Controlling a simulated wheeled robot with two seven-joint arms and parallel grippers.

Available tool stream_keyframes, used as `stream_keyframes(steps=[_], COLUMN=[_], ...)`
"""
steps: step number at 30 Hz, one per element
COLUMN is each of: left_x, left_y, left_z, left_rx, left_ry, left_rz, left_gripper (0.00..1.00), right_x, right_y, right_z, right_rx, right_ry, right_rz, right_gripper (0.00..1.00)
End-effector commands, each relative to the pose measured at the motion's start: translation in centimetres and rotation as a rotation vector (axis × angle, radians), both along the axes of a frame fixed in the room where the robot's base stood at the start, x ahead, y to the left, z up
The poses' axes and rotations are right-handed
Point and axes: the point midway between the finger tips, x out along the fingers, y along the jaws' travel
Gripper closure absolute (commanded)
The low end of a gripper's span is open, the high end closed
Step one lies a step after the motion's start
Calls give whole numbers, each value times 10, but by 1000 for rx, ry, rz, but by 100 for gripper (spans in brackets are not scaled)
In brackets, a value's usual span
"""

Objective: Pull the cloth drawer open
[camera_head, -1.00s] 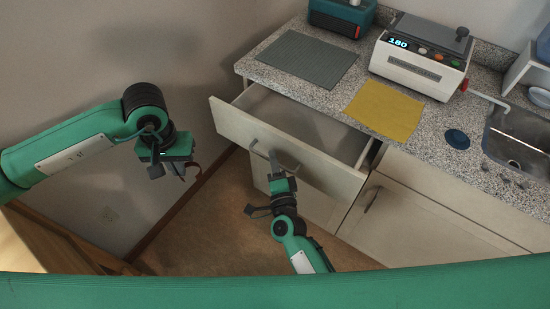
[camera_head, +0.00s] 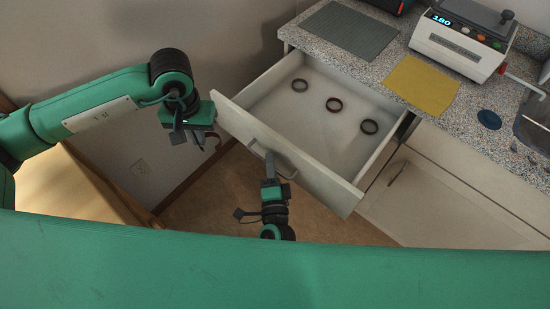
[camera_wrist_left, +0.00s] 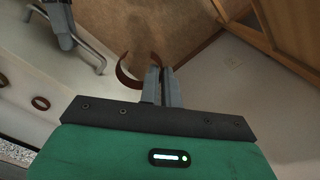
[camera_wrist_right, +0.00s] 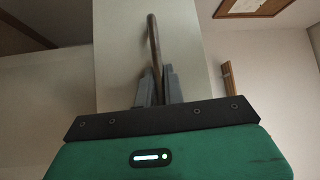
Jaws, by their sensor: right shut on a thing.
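The pale drawer (camera_head: 300,160) stands well open under the counter. Several dark-rimmed rings show in this scene, three of them on the drawer floor (camera_head: 290,110). In the right wrist view the handle (camera_wrist_right: 153,45) runs between the closely spaced fingers (camera_wrist_right: 158,80). My left gripper (camera_head: 205,135) is in the air left of the drawer. In the left wrist view its fingers (camera_wrist_left: 162,75) are close together on a brown ring (camera_wrist_left: 125,72).
The speckled counter carries a grey mat (camera_head: 350,32), a yellow cloth (camera_head: 422,86), a white device (camera_head: 460,45) reading 180 and a dark blue disc (camera_head: 489,119). A closed cupboard (camera_head: 440,195) is right of the drawer. Open floor (camera_head: 215,205) lies before it.

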Motion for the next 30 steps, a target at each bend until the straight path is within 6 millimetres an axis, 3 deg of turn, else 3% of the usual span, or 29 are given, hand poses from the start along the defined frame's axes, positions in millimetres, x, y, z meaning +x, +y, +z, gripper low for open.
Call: stream_keyframes(steps=[9, 10, 13, 23, 30], left_x=[0, 0, 0, 0, 0], left_y=[0, 0, 0, 0, 0], left_z=[0, 0, 0, -1, -8], left_rx=[0, 0, 0, 0, 0], left_ry=[0, 0, 0, 0, 0], left_rz=[0, 0, 0, 0, 0], left_gripper=[100, 100, 100, 100, 100], right_x=[-1, -1, -1, -2, -34], right_y=[0, 0, 0, 0, -6], right_z=[-1, -1, -1, -1, -8], right_rx=[0, 0, 0, 0, -1], right_ry=[2, 2, 2, 1, 4], right_rz=[0, 0, 0, 0, 0], right_gripper=[100, 88, 69, 68, 68])
